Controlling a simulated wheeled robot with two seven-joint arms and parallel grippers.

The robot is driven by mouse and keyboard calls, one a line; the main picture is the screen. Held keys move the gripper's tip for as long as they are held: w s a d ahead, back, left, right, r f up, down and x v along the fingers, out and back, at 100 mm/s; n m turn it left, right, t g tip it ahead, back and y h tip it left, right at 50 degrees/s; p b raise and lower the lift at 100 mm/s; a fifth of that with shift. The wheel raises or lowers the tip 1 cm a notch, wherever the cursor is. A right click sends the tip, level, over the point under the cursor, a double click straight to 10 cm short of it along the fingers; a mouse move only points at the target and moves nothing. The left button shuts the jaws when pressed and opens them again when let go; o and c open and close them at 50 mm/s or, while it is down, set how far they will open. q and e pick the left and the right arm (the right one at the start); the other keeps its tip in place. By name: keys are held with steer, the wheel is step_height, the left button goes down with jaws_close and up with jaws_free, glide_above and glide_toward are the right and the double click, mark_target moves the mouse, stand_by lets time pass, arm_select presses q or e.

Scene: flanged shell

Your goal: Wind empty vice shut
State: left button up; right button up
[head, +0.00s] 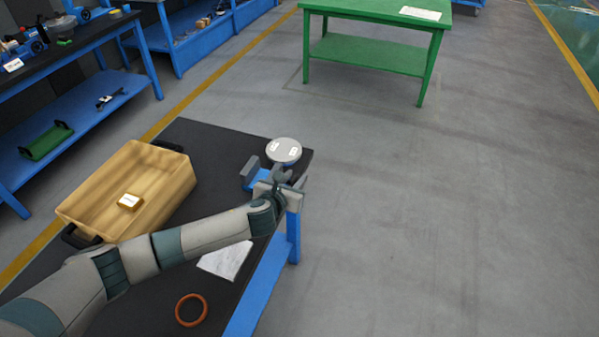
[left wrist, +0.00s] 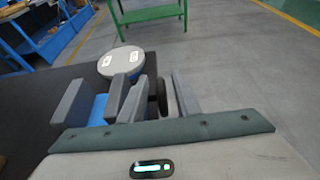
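The vice (head: 256,181) stands near the far right corner of the black-topped bench, with a blue body and grey jaws. It also shows in the left wrist view (left wrist: 98,110); its two grey jaws are apart and nothing sits between them. My left gripper (head: 283,181) is at the vice's right end. In the left wrist view my left gripper (left wrist: 160,92) has its two grey fingers apart, with a dark part, apparently the vice handle, between them. I cannot tell whether the fingers touch it. My right gripper is in neither view.
A round grey flanged shell (head: 284,151) with white labels sits just behind the vice. A wooden tray (head: 165,205) holding a small labelled block (head: 130,202) stands left. A white sheet (head: 226,260) and an orange ring (head: 191,310) lie nearer. Open floor is to the right.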

arm_select(q)
steer(key=shift+x, duration=2.25)
jaws_close()
